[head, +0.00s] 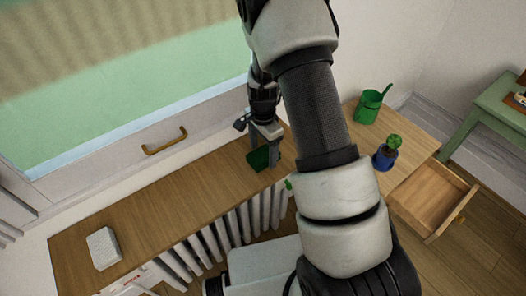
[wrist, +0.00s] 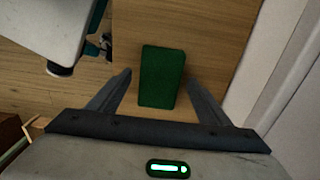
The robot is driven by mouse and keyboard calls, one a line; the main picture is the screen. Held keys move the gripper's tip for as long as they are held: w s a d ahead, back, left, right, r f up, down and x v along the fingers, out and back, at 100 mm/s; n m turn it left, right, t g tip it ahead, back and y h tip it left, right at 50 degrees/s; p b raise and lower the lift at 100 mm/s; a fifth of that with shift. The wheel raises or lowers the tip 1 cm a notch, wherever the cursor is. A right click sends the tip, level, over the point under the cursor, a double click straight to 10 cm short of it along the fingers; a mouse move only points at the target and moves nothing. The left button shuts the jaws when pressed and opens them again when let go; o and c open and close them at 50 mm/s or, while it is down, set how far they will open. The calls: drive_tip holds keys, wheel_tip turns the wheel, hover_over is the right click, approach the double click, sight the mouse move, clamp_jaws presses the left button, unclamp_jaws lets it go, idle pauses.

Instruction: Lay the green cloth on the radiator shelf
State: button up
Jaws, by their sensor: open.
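The green cloth (head: 258,160) is a small dark green rectangle on the wooden radiator shelf (head: 165,205), near the shelf's right part. In the wrist view the cloth (wrist: 162,76) looks flat, with wood around it. My gripper (head: 263,150) is over the cloth, pointing down. Its two fingers are spread, one on each side of the cloth in the wrist view, and the jaws are empty. I cannot tell how far the fingertips are above the shelf. Part of the cloth is hidden behind a finger in the head view.
A white block (head: 104,248) lies at the shelf's left end. To the right are a green watering can (head: 368,107), a blue pot with a cactus (head: 385,159) and an open drawer (head: 430,195). A window with a brass handle (head: 165,141) is behind. The shelf's middle is clear.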

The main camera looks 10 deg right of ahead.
wheel_tip(320, 180, up, 12)
drive_tip(key=p, duration=0.1)
wheel_tip(320, 180, up, 8)
drive_tip(key=r+n+t, duration=0.1)
drive_tip(key=n, duration=0.2)
hover_over(263, 154)
drive_tip(key=s, duration=0.3)
drive_tip(key=s+r+n+t, duration=0.4)
drive_tip(key=s+r+n, duration=0.6)
drive_tip(key=s+r, duration=0.5)
drive_tip(key=s, duration=0.4)
drive_tip(key=shift+n+t, duration=0.3)
drive_tip(key=shift+w+d, duration=0.1)
